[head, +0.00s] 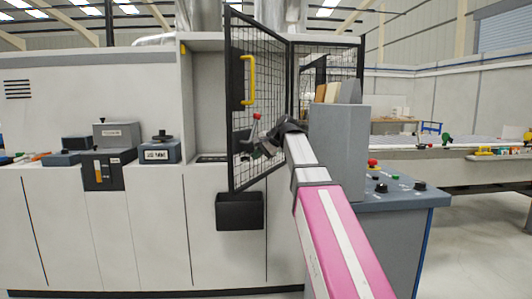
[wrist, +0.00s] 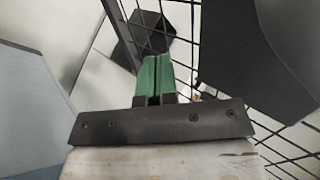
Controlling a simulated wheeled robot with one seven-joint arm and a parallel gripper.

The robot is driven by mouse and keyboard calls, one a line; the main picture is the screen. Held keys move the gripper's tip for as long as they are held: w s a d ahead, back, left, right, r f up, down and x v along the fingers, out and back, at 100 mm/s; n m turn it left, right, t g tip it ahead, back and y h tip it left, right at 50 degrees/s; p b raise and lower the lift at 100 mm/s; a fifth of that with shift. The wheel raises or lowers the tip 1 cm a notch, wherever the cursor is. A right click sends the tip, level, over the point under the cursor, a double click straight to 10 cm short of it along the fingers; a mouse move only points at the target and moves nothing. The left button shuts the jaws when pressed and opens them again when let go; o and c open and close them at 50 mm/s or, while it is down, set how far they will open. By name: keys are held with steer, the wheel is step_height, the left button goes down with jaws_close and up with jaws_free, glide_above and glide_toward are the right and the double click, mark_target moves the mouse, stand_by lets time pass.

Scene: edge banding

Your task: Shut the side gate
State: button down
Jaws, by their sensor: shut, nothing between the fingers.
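The side gate (head: 262,80) is a black-framed wire mesh panel with a yellow handle (head: 249,80) on a dark plate. It stands open, swung out at an angle from the machine front. My gripper (head: 256,153) is at the lower half of the gate, below and right of the handle, close to the mesh. Its green fingers (wrist: 153,78) are shut together and empty in the wrist view, with the mesh (wrist: 215,45) just to their right. I cannot tell whether they touch it. The handle does not show clearly in the wrist view.
A grey cabinet (head: 337,150) with a control panel (head: 395,187) stands right of the gate, close beside my arm. A black bin (head: 240,211) hangs below the gate. The white machine body (head: 95,220) fills the left. Open floor (head: 480,260) lies at the right.

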steer(key=shift+w+a, duration=0.5)
steer(key=shift+a, duration=0.35)
